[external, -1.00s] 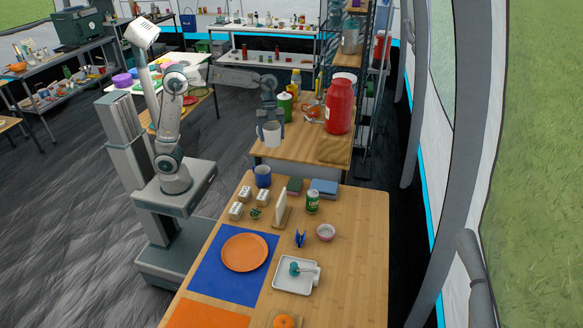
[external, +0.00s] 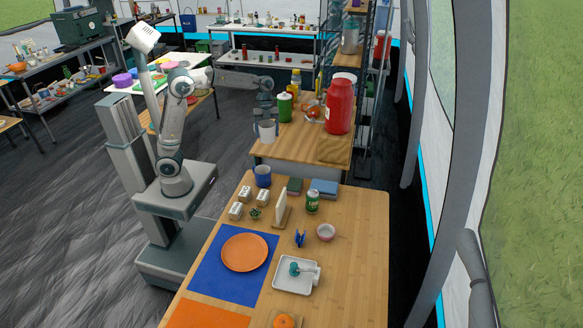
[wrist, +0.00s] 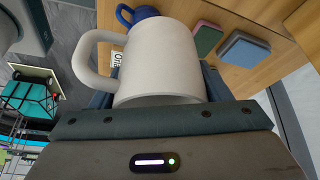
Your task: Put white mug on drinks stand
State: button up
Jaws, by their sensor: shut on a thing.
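The white mug (external: 267,131) hangs below my gripper (external: 265,120), which is shut on it. It also fills the middle of the wrist view (wrist: 160,62), with its handle to the left. In the external view the mug overlaps the left edge of a wooden-topped stand (external: 300,142) that bears a large red jug; I take this for the drinks stand. I cannot tell whether the mug is over its top or beside it. The fingers are mostly hidden behind the mug in the wrist view.
The red jug (external: 339,106), a green canister (external: 285,108) and a yellow bottle (external: 296,84) stand on the wooden-topped stand. Its front part is mostly clear beside a brown board (external: 334,150). A blue mug (external: 263,176) stands on the nearer table (external: 358,245).

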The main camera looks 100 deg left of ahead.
jog(key=a+f, duration=0.2)
jog(key=a, duration=0.1)
jog(key=a+f, duration=0.2)
jog(key=a, duration=0.2)
jog(key=a+f, duration=0.2)
jog(key=a, duration=0.1)
jog(key=shift+s+a+f, duration=0.25)
jog(key=shift+s+a, duration=0.1)
jog(key=shift+a, duration=0.05)
jog(key=shift+f, duration=2)
jog(key=shift+f+b, duration=0.1)
jog(key=shift+b, duration=0.2)
jog(key=shift+f, duration=0.15)
jog(key=o, duration=1)
jog(key=shift+a+r, duration=0.1)
jog(key=shift+r, duration=0.3)
jog(key=p+v, duration=0.1)
jog(key=v, duration=1)
jog(key=shift+r+p, duration=0.25)
jog(key=shift+p, duration=0.1)
